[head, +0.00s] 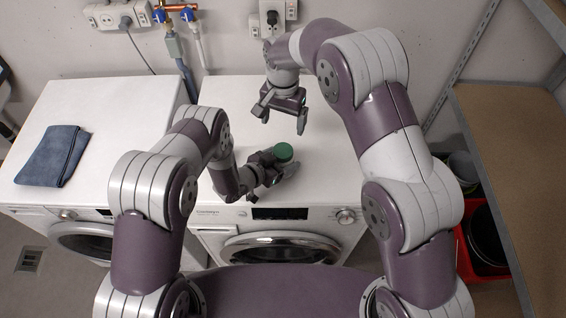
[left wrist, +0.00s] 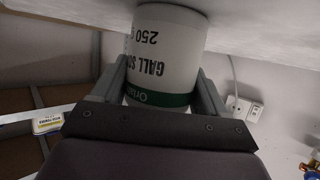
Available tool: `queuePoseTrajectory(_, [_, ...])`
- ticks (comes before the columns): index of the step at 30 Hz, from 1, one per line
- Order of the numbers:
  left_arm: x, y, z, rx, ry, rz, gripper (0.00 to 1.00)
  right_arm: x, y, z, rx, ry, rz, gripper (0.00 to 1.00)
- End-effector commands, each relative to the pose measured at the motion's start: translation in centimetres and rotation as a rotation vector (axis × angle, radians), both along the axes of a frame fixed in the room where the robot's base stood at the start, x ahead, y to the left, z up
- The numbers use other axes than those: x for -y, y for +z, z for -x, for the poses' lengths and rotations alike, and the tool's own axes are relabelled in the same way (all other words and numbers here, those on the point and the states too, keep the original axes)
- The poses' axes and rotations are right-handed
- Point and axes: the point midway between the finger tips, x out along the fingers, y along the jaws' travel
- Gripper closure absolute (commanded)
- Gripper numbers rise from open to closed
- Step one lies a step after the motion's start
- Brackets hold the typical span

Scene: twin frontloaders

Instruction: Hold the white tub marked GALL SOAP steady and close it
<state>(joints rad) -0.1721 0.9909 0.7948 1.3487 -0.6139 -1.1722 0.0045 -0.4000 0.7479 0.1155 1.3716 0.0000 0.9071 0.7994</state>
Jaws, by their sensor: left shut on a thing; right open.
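The white tub marked GALL SOAP (left wrist: 165,52) is upright on the white washer top, near its front edge. Its lettering and a green band show in the left wrist view. In the head view I see mostly its round green top (head: 283,151); I cannot tell how firmly a lid sits there. My left gripper (head: 275,166) is shut on the tub, one finger on each side, as the left wrist view shows. My right gripper (head: 283,112) is open and empty, above and behind the tub, apart from it.
The right washer top (head: 335,165) is otherwise clear. A folded blue cloth (head: 54,155) lies on the left washer (head: 105,110). Pipes and taps (head: 180,45) are on the back wall. A shelf unit (head: 520,140) and a red crate (head: 468,262) stand at the right.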

Motion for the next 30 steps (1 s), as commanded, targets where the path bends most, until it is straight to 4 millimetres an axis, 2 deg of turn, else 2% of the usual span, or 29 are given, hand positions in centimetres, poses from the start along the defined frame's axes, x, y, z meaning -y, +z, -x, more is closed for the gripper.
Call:
queuePoseTrajectory(9, [0.0, 0.0, 0.0, 0.0, 0.0, 0.0, 1.0, 0.0, 0.3, 0.0, 0.0, 0.0, 0.0, 0.1])
queuePoseTrajectory(10, [0.0, 0.0, 0.0, 0.0, 0.0, 0.0, 0.17, 0.0, 0.3, 0.0, 0.0, 0.0, 0.0, 0.1])
queuePoseTrajectory(12, [0.0, 0.0, 0.0, 0.0, 0.0, 0.0, 0.0, 0.0, 0.3, 0.0, 0.0, 0.0, 0.0, 0.1])
queuePoseTrajectory(21, [-0.4, 0.2, 0.4, -0.001, 0.0, -0.001, 0.0, 0.0, 0.1, 0.0, 0.0, 0.0, 0.0, 0.1])
queuePoseTrajectory(26, [-2.4, 1.1, 2.2, 0.0, 0.003, 0.0, 0.0, 0.0, -0.6, 0.0, 0.0, 0.0, 0.0, 0.1])
queuePoseTrajectory(30, [-4.7, 2.4, 4.5, 0.0, 0.004, 0.0, 0.0, 0.0, -1.3, 0.0, 0.0, 0.0, 0.0, 0.1])
